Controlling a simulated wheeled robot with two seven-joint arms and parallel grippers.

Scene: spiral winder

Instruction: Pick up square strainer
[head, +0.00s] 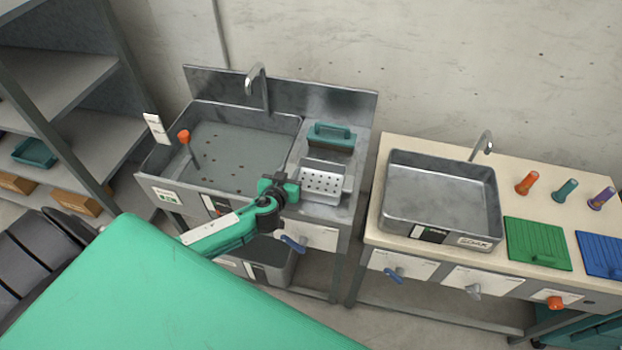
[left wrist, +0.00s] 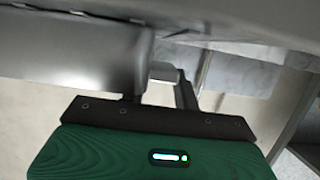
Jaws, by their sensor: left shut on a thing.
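The square strainer (head: 322,184) is a grey metal basket with a perforated face. In the head view it sits at the counter beside the large left sink, in front of a teal-handled block. My left gripper (head: 291,189) is at the strainer's left side. In the left wrist view the gripper's fingers (left wrist: 165,85) are shut on a small pale metal part, which appears to belong to the strainer. The exact contact is partly hidden. I cannot tell whether the strainer rests on the counter or is lifted. My right gripper is not in view.
The large left sink (head: 216,172) has an orange-knobbed lever (head: 184,137). The teal-handled block (head: 332,134) stands behind the strainer. A second sink (head: 440,187) is to the right, with green (head: 538,243) and blue (head: 602,255) boards. A shelf rack (head: 62,85) stands left.

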